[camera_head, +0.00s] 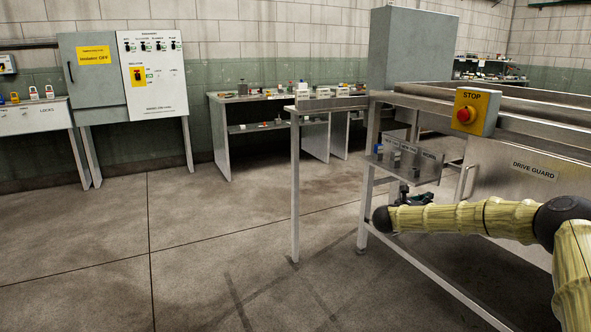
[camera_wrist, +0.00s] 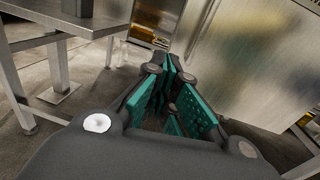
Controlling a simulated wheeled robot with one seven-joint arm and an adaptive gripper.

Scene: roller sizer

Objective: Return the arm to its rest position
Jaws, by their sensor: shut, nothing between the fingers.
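My arm, in a yellowish ribbed cover with dark joints, reaches in from the right edge of the head view. My gripper (camera_wrist: 172,75) shows in the wrist view with teal finger pads on dark links. Its fingertips are together and nothing is between them.
The roller machine's drive guard (camera_head: 532,186) stands close behind my arm. A red stop button (camera_head: 464,114) sits on its rail. A small metal shelf (camera_head: 408,164) hangs near my arm. A metal leg (camera_head: 295,190) stands left of it. The floor (camera_head: 180,250) at left is clear.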

